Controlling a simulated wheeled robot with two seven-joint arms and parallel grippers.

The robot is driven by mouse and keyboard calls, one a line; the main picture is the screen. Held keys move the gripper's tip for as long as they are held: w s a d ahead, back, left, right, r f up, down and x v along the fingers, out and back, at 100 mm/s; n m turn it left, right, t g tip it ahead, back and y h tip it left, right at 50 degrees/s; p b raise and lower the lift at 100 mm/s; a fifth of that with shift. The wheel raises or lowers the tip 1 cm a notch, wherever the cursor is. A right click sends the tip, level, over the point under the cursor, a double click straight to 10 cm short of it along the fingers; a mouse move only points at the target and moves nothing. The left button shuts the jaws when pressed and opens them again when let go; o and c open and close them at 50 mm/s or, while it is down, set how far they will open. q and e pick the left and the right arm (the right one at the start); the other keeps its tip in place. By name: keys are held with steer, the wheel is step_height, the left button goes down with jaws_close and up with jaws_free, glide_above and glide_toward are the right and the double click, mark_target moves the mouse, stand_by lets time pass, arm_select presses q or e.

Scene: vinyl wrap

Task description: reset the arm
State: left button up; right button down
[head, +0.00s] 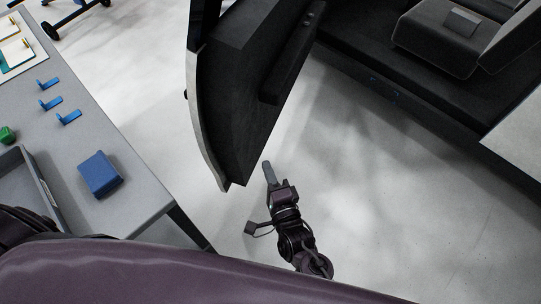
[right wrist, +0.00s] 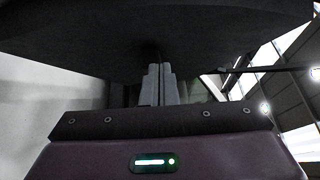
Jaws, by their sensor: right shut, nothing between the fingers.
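My right gripper (head: 267,172) is shut and empty, in the lower middle of the head view, beside the lower edge of an open dark car door (head: 245,90). In the right wrist view its two grey fingers (right wrist: 158,85) are together, pointing up beneath a large dark panel. I cannot tell whether the fingertips touch that panel. My left gripper does not show in the head view.
A grey table (head: 125,205) stands at the left with a blue block (head: 99,174), several small blue pieces (head: 69,117), a green item (head: 7,134) and a grey tray (head: 40,185). A car interior with a dark seat (head: 440,38) is at the upper right. The pale floor (head: 400,200) right of my right arm is clear.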

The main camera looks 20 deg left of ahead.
steer(key=s+d+f+n+g+h, duration=0.2)
steer(key=s+d+f, duration=0.15)
steer(key=f, duration=0.55)
steer(key=s+d+f+n+g+h+p, duration=0.1)
steer(key=s+d+f+n+g, duration=0.15)
steer(key=d+f, duration=0.4)
steer(key=s+d+f+n+g+h, duration=0.2)
steer(key=s+f+n, duration=0.1)
steer(key=f, duration=0.8)
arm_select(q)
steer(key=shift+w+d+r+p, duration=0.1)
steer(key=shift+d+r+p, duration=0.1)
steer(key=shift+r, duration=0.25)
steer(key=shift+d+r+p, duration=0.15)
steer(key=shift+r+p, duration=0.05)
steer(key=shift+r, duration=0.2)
arm_select(e)
steer(key=s+d+f+n+g+h, duration=0.2)
steer(key=s+d+f+n+g, duration=0.1)
steer(key=s+d+f, duration=0.4)
steer(key=s+d+f+n+g+h, duration=0.3)
steer(key=s+d+f, duration=0.5)
steer(key=s+d, duration=0.6)
steer(key=shift+s+d+n+g, duration=0.2)
steer(key=shift+s+n+g, duration=0.15)
steer(key=shift+s+g, duration=0.5)
